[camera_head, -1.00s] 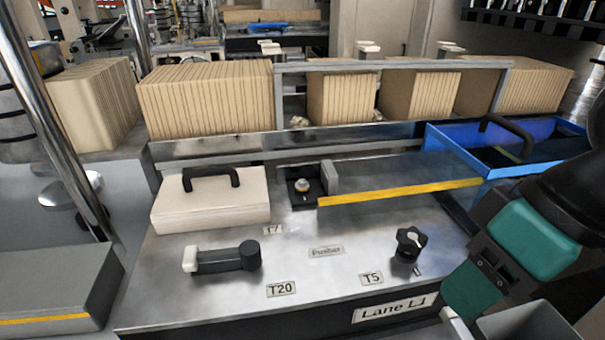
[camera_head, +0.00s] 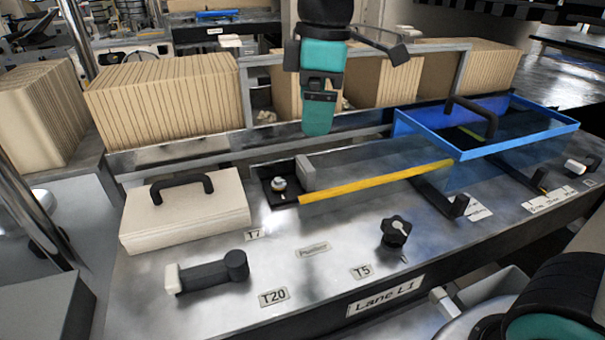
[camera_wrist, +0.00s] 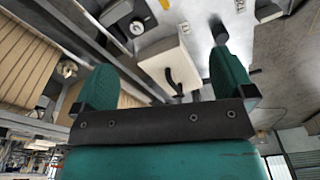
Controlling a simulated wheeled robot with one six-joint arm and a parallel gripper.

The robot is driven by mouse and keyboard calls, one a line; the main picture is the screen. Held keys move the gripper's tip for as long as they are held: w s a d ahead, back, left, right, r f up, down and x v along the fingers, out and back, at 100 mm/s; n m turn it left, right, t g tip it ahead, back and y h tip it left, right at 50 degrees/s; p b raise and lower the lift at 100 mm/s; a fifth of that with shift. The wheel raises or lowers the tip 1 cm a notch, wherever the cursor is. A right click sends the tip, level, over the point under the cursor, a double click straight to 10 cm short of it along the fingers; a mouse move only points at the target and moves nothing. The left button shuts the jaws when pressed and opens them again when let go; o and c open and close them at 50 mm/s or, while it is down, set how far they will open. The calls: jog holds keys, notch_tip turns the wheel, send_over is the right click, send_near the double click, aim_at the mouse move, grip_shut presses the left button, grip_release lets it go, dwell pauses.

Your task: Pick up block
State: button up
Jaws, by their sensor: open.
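A cream, low block (camera_head: 186,220) with a black handle on top lies flat on the metal tabletop at the left. It also shows in the wrist view (camera_wrist: 160,56), beyond my fingertips. My gripper (camera_head: 318,125) is above the back of the table, to the right of the block and apart from it. In the wrist view my gripper (camera_wrist: 165,75) shows two teal fingers spread wide, with nothing held between them.
A blue-rimmed bin (camera_head: 520,137) with a handle stands at the right. Stacked cardboard (camera_head: 165,97) lines the back. A yellow-edged pusher bar (camera_head: 375,182), a black knob (camera_head: 396,231) and a lever (camera_head: 208,274) occupy the tabletop. Clear metal surface lies around the labels.

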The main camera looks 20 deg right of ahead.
jog(key=w+d+r+n+h, duration=0.1)
jog(key=w+r+n, duration=0.2)
jog(key=w, duration=0.5)
jog(key=p, duration=0.2)
send_over(305, 162)
jog(key=shift+n, duration=0.4)
jog(key=f, duration=1.1)
jog(key=shift+w+a+f, duration=0.15)
jog(key=shift+a+f, duration=0.1)
jog(key=shift+f, duration=0.05)
jog(key=shift+s+d+f+p, duration=0.15)
jog(key=shift+f+p, duration=0.5)
jog(key=shift+f, duration=0.75)
jog(key=shift+s+d+f+p, duration=0.1)
jog(key=shift+f+p, duration=0.5)
jog(key=shift+f, duration=0.75)
jog(key=c, duration=1)
jog(key=shift+r, duration=0.1)
jog(key=shift+c, duration=0.2)
